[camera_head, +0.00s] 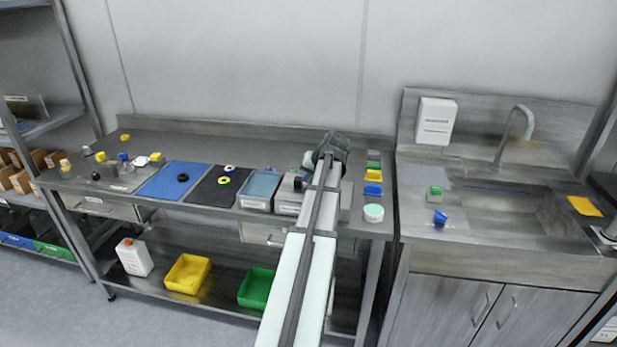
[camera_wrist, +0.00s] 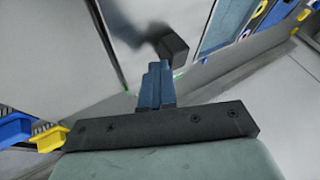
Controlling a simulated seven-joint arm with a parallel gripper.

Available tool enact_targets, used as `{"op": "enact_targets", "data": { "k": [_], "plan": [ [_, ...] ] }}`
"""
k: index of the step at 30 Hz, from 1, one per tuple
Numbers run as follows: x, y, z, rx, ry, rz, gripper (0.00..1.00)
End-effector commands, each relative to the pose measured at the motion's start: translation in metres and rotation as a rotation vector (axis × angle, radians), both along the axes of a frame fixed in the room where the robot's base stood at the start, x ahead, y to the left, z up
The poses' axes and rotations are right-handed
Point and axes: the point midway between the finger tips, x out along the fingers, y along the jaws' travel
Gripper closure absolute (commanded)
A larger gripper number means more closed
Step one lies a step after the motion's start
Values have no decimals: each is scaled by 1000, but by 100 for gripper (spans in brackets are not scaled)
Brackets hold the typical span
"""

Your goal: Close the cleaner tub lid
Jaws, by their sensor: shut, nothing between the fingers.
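My gripper shows in the wrist view (camera_wrist: 157,68) with its blue fingers together and nothing between them. Just beyond the fingertips is a black block-shaped knob (camera_wrist: 175,48) on a flat pale grey lid (camera_wrist: 130,35). The fingertips look close to the knob; I cannot tell whether they touch it. In the head view, two labelled tubs stand side by side at the bench front: an uncovered one with a teal inside (camera_head: 261,203) and, right of it, one (camera_head: 286,209) partly hidden by my arm. The labels are too small to read, so which is the cleaner tub is unclear.
Left of the tubs lie a black mat (camera_head: 207,195) with rings and a blue mat (camera_head: 160,188). A sink (camera_head: 520,205) is farther right.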

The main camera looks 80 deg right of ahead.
Motion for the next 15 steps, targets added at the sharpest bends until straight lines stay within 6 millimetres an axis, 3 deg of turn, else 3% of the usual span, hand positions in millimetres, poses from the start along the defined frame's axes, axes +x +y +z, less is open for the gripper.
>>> {"op": "enact_targets", "data": {
  "k": [5, 9, 15],
  "plan": [
    [-15, 0, 0, 1, -6, 2, 100],
    [-42, 0, 1, 0, -2, -3, 100],
    [-60, 16, 34, -4, 0, -2, 100]
  ]
}}
